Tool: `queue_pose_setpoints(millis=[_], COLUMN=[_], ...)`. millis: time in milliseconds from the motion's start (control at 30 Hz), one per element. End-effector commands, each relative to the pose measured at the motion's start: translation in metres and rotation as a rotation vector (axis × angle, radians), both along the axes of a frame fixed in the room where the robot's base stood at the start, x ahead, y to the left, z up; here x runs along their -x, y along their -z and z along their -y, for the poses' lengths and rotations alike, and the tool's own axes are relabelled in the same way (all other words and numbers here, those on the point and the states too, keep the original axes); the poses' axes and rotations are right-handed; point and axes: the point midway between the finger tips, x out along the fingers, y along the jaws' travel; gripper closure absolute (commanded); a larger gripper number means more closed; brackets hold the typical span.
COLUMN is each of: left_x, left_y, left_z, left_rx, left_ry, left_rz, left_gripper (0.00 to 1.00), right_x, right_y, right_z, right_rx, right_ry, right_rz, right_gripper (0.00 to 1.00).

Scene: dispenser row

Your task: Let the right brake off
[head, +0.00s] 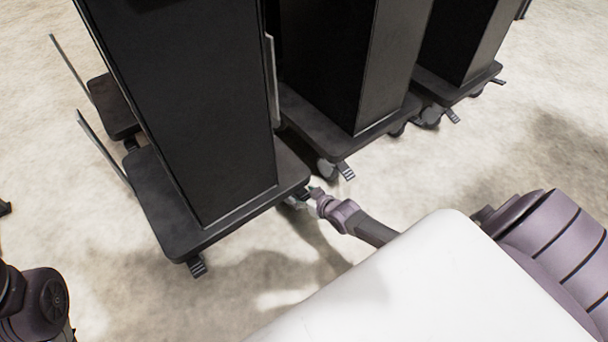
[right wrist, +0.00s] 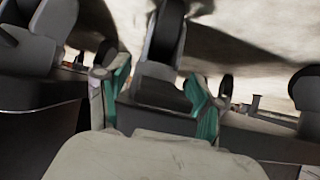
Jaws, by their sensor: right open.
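The nearest dispenser (head: 195,110) is a tall black cabinet on a dark wheeled base (head: 165,215). Its right brake, a small dark pedal (head: 303,193), is at the base's right front corner and partly hidden by my right gripper (head: 313,192). Its left brake pedal (head: 197,266) sticks out below the front left corner. In the right wrist view my right gripper (right wrist: 161,97) is open, with teal pads either side of a grey caster part (right wrist: 158,72). I cannot tell if they touch it. My left arm shows at the lower left, without its gripper.
Two more black dispensers stand behind to the right, the middle one (head: 330,60) and the far one (head: 463,40), with pedals (head: 345,170) at their casters. Another base (head: 108,105) is behind at left. The pale floor (head: 480,170) at right is clear.

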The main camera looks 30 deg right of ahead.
Motion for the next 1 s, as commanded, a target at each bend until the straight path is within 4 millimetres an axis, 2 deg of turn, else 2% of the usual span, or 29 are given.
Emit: queue_pose_setpoints(millis=[133,267,700,833,1000], left_x=[0.0,0.0,0.0,0.0,0.0], left_y=[-0.001,-0.001,0.0,0.0,0.0], left_z=[0.0,0.0,0.0,0.0,0.0], left_rx=[-0.002,-0.001,-0.001,0.0,0.0], left_ry=[-0.001,-0.001,-0.001,-0.001,-0.001], left_rz=[0.002,0.001,0.001,0.001,0.001], left_gripper=[0.33,0.33,0.33,0.33,0.33], right_x=[0.003,0.016,0.087,0.097,0.101], right_y=[-0.002,-0.009,-0.055,-0.062,-0.066], right_z=[0.0,0.001,0.007,0.008,0.008], right_rx=[0.0,-0.001,0.001,0.0,0.0], right_ry=[0.0,0.0,-0.001,0.0,0.0], right_rz=[0.0,0.0,-0.001,-0.001,0.0], right_gripper=[0.33,0.33,0.33,0.33,0.33])
